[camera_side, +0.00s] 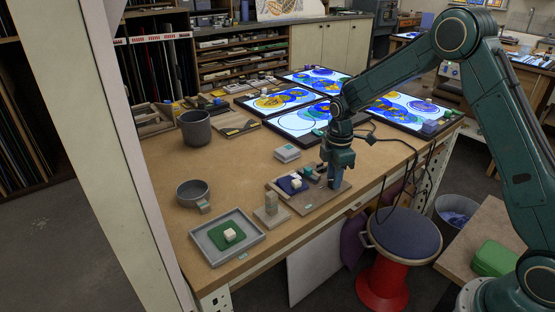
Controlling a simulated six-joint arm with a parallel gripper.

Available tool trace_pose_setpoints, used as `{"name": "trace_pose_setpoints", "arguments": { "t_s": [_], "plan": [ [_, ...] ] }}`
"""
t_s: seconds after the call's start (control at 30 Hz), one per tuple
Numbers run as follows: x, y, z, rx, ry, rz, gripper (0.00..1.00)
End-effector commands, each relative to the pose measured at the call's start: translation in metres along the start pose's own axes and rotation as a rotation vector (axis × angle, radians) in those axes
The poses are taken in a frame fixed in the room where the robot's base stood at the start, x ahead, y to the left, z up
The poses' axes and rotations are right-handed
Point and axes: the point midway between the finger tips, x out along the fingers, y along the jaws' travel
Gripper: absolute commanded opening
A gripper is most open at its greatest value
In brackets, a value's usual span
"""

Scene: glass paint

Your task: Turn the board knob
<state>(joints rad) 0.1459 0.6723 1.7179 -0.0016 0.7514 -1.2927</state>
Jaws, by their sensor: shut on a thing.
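A small tan board (318,202) lies near the front edge of the wooden table. It bears a dark blue pad with a pale block (296,182) on it and small dark teal parts. My gripper (333,183) points down at the board's right part, with its fingers low over it. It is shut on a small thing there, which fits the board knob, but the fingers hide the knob. I cannot tell how far the knob is turned.
A grey tray (252,254) with a green pad, a small block stand (271,213), a grey bowl (193,190) and a grey pot (195,128) stand to the left. Lit glass panels (300,122) lie behind. A stool (403,236) stands before the table.

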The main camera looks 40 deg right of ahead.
Motion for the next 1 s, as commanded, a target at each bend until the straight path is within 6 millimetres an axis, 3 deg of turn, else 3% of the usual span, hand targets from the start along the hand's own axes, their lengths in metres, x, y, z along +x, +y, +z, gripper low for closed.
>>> {"name": "trace_pose_setpoints", "arguments": {
  "t_s": [0.37,1.0],
  "plan": [
    [-0.0002,-0.0001,0.0005,0.197,-0.002,0.000,0.04],
    [-0.0001,-0.0005,0.0013,0.792,-0.002,0.000,0.04]
  ]
}}
